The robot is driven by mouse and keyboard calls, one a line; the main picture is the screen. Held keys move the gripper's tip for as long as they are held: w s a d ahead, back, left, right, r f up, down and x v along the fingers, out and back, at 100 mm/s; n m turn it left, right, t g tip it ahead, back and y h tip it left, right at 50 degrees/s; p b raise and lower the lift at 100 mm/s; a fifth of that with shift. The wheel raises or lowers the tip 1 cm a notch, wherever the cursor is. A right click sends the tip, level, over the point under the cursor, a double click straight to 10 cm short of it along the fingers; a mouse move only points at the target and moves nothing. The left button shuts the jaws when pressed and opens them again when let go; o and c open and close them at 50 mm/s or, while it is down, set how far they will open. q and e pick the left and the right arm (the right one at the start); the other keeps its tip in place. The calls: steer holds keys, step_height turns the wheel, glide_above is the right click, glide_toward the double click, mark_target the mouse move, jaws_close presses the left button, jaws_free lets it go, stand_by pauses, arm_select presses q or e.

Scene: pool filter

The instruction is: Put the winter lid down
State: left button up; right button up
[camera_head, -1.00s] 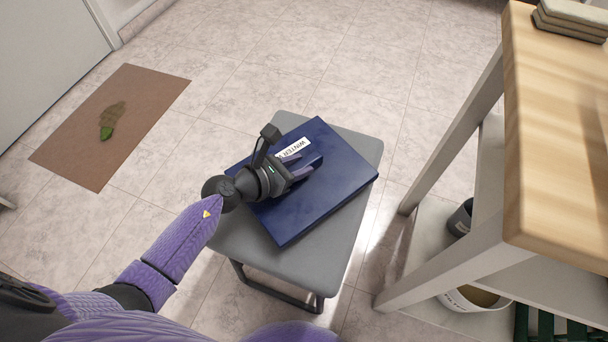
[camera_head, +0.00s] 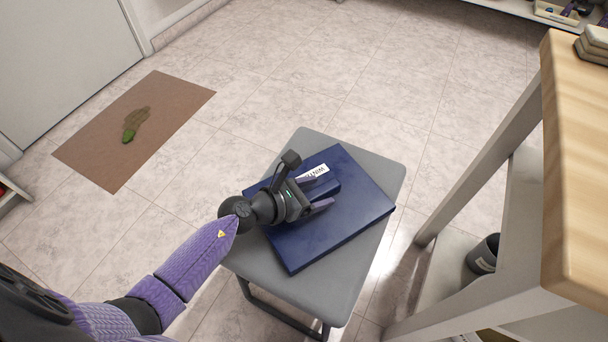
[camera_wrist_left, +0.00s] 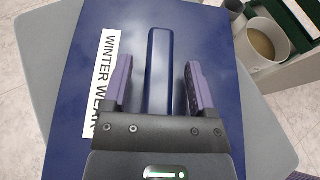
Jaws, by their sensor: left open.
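The winter lid is a flat dark blue panel (camera_head: 335,222) with a raised blue handle bar and a white label starting "WINTER WEA". It lies flat on a grey stool (camera_head: 345,295). My left gripper (camera_head: 325,192) is above the lid, fingers spread. In the left wrist view the blue bar (camera_wrist_left: 159,65) runs between the two purple fingers of the left gripper (camera_wrist_left: 159,88), with a gap on each side. The lower end of the bar is hidden by the gripper. My right gripper is not in view.
A wooden-topped table (camera_head: 575,170) stands at the right, with a dark grey pot (camera_head: 483,254) on its lower shelf. A brown mat (camera_head: 170,105) with a green and brown patch lies at the upper left. The tiled floor around the stool is mostly clear.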

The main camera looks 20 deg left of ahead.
arm_select(q)
steer(key=p+v, duration=0.3)
steer(key=v, duration=0.8)
steer(key=shift+r+p, duration=0.2)
steer(key=shift+p, duration=0.15)
steer(key=shift+s+a+r, duration=0.1)
steer(key=shift+s+a, duration=0.2)
steer(key=shift+s, duration=0.1)
